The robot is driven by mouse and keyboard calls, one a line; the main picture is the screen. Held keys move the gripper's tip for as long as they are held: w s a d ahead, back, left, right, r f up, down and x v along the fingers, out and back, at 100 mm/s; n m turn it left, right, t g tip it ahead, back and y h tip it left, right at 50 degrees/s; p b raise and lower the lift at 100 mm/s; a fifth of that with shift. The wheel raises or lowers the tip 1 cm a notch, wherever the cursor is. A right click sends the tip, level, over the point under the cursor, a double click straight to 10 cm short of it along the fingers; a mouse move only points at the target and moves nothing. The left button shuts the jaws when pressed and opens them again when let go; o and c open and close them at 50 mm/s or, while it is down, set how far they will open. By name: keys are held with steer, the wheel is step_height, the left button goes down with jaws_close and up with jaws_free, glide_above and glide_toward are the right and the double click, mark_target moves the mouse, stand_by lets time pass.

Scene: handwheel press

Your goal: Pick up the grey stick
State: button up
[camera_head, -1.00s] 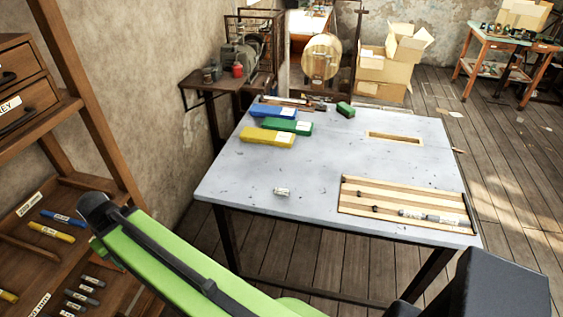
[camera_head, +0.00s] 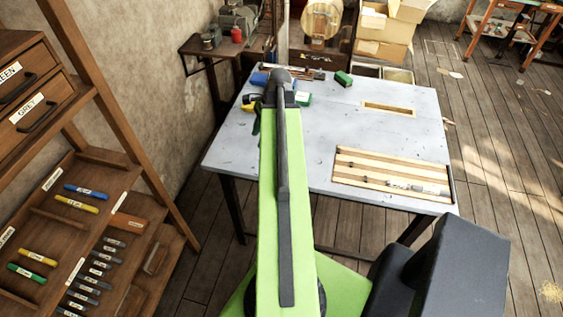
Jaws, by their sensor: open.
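A grey stick (camera_head: 405,186) with a pale label lies in a groove of the wooden slatted tray (camera_head: 345,181) on the table. Several short grey sticks (camera_head: 97,263) with white labels lie in a column on the sloped rack (camera_head: 72,242) at the left. The frames do not single out one of these sticks. My green arm stands upright in the middle of the view, its dark upper joint in front of the table's far left part. My gripper cannot be made out; the arm hides that area.
The grey table (camera_head: 330,130) has a free middle. Green (camera_head: 304,98), yellow (camera_head: 247,103) and blue (camera_head: 258,79) boxes are partly behind my arm. A green block (camera_head: 343,79) lies at the far edge. A drawer (camera_head: 40,108) labelled GREY is upper left.

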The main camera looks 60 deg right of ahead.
steer(key=s+d+m+t, duration=0.2)
steer(key=s+d+m, duration=0.6)
steer(key=s, duration=0.4)
steer(key=shift+n, duration=0.3)
steer(key=b+x, duration=0.3)
steer(key=b, duration=0.1)
steer(key=b+x, duration=0.3)
steer(key=x, duration=0.1)
steer(key=b+x, duration=0.4)
steer(key=shift+s+d+f+b, duration=0.3)
steer(key=shift+d+f, duration=0.1)
steer(key=shift+f, duration=0.05)
steer(key=shift+w+r+g, duration=0.1)
steer(key=shift+g, duration=0.2)
steer(key=b+x, duration=0.4)
steer(key=shift+f, duration=0.45)
steer(key=shift+w+f+b, duration=0.1)
steer(key=shift+f+b, duration=0.2)
steer(key=shift+b, duration=0.2)
steer(key=shift+r, duration=0.2)
jaws_close()
